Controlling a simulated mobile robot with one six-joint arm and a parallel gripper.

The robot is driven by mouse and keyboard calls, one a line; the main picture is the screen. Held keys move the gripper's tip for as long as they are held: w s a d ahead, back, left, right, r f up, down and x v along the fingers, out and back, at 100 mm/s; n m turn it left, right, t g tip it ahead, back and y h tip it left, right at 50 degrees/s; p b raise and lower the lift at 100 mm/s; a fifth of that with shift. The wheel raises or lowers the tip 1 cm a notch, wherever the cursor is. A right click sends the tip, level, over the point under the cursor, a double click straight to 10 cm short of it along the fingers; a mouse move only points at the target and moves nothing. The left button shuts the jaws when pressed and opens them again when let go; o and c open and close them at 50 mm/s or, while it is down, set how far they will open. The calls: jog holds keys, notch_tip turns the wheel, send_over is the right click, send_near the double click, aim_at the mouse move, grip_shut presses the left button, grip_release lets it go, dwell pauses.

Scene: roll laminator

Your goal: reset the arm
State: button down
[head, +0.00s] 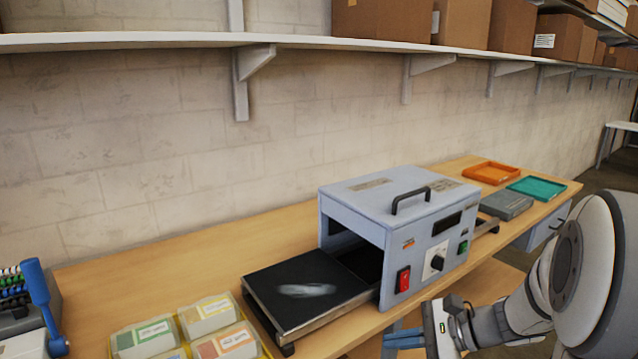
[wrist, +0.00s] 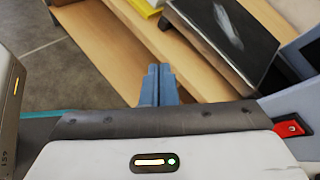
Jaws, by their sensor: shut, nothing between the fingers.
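My gripper (head: 404,339) is low in front of the table, at the bottom right of the head view, with its blue fingers pointing left. In the wrist view its two blue fingers (wrist: 159,84) are together with nothing between them. My arm reaches in from the right edge of the head view. The laminator (head: 405,235) is a blue-grey box with a black handle on top. It stands on the table above and behind my gripper, apart from it. Its dark feed tray (head: 270,309) extends to the left and bears a pale smear-like mark.
The wooden table (head: 160,263) runs along the wall. A yellow tray with small boxes (head: 210,313) and a blue-handled device (head: 40,300) are at left. Orange (head: 491,172) and teal (head: 536,187) trays lie at the far right. A shelf (head: 160,40) with cartons hangs above.

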jog(key=s+r+n+g+h, duration=0.1)
jog(key=s+n+h, duration=1)
jog(key=n, duration=0.6)
jog(key=shift+s+r+g+h, duration=0.25)
jog(key=shift+s+g+h, duration=0.05)
jog(key=shift+s, duration=0.55)
